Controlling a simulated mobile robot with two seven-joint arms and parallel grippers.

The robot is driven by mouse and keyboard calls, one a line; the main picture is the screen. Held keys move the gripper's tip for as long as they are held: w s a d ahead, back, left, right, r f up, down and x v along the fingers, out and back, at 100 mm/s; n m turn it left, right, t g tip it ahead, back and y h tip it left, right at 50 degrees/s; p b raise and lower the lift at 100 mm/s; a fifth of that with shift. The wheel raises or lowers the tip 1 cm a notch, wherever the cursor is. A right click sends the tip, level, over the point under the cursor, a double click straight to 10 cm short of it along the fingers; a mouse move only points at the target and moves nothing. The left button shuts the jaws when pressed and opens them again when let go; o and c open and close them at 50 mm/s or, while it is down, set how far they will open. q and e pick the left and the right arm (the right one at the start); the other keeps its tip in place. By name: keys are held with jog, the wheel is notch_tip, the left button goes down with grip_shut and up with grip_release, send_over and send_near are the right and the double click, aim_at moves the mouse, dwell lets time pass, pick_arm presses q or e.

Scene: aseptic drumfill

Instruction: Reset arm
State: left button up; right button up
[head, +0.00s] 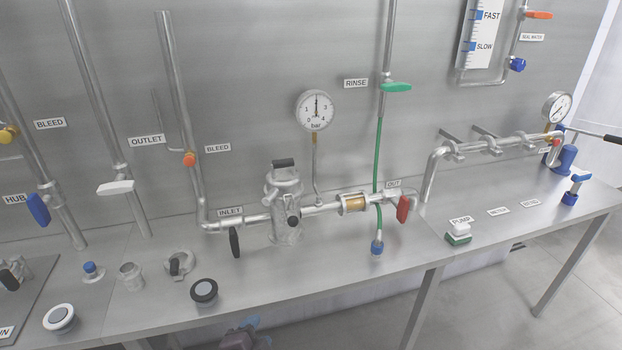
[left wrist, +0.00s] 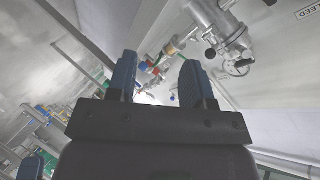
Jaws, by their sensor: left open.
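Beyond the fingers, pipework and coloured handles show at a distance and on a slant. My right gripper is not in the head view. A dark blue part (left wrist: 32,166) shows at the lower left of the left wrist view; I cannot tell what it is.
The steel bench (head: 330,262) carries a filter housing (head: 284,208), a pressure gauge (head: 315,110), a red valve handle (head: 403,209), a black-topped button (head: 204,291) and a white-topped button (head: 59,318). A bench leg (head: 420,312) stands at centre right. Floor shows in front.

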pick_arm(q)
jog(key=s+a+f+n+y, duration=0.1)
jog(key=s+a+f+n, duration=0.1)
jog(key=s+a+n, duration=0.2)
jog(key=s+a+f+n+g+y+b, duration=0.1)
jog(key=s+a+f+n, duration=0.1)
jog(key=s+a+n, duration=0.3)
jog(key=s+a+f+n, duration=0.2)
jog(key=s+a+n, duration=0.2)
jog(key=s+a, duration=0.2)
jog(key=shift+s+a+f+n+y, duration=0.3)
jog(key=shift+s+a+y, duration=0.1)
jog(key=shift+a, duration=0.15)
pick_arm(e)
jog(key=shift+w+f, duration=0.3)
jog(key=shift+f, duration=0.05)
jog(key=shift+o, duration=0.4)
